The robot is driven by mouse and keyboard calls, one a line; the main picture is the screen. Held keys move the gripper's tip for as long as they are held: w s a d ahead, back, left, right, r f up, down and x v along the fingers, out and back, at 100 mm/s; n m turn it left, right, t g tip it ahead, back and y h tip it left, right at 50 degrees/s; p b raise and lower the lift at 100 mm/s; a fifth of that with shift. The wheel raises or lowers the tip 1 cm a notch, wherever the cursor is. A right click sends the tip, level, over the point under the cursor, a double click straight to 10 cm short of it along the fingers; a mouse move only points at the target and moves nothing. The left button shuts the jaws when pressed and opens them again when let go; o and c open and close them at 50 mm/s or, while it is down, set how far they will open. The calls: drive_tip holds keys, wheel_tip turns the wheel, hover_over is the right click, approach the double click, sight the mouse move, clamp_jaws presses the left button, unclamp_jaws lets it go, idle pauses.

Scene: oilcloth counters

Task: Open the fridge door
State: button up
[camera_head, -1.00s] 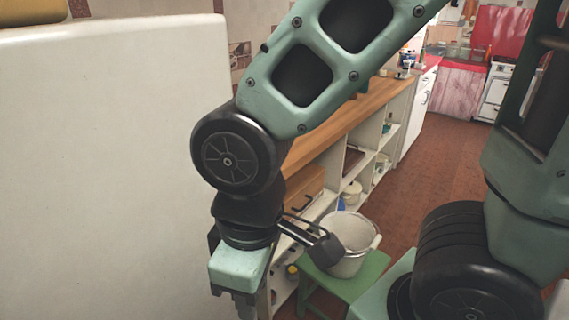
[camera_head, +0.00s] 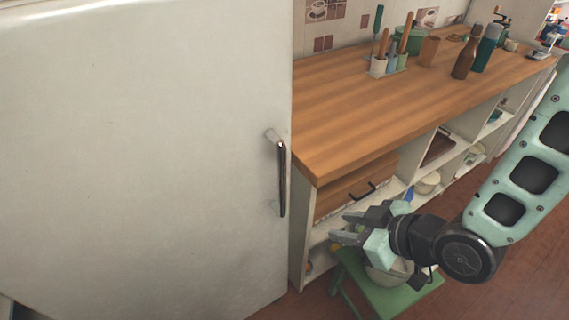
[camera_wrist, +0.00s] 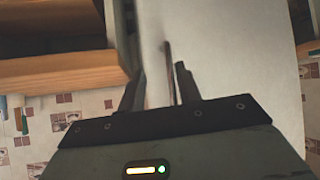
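The white fridge door (camera_head: 140,150) fills the left of the head view and looks shut. Its upright metal handle (camera_head: 281,178) is near the door's right edge. My gripper (camera_head: 338,228) is to the right of the handle and lower, apart from it, with its fingers pointing left towards the fridge. In the wrist view my gripper (camera_wrist: 157,90) has its fingers spread, with nothing held. The handle shows there as a thin dark bar (camera_wrist: 168,68) beyond and between the fingers, against the pale fridge (camera_wrist: 220,50).
A wooden counter (camera_head: 345,115) adjoins the fridge on the right, with utensil pots (camera_head: 378,66) and bottles (camera_head: 465,58) on it. Open shelves are below. A green stool (camera_head: 385,295) with a pail stands under my gripper. Floor is free at lower right.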

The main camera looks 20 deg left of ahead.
sight(284, 178)
drive_tip(key=s+r+m+t+y+p, duration=0.2)
drive_tip(key=s+r+t+y+p, duration=0.15)
drive_tip(key=y, duration=0.25)
drive_tip(key=shift+t, duration=0.45)
drive_tip(key=x, duration=1)
drive_tip(key=b+x, duration=0.1)
drive_tip(key=x, duration=0.5)
drive_tip(key=shift+w+r, duration=0.2)
drive_tip(key=shift+r, duration=0.1)
drive_tip(key=shift+w+a+f, duration=0.1)
drive_tip(key=shift+w+a, duration=0.25)
drive_tip(key=shift+a, duration=0.15)
clamp_jaws()
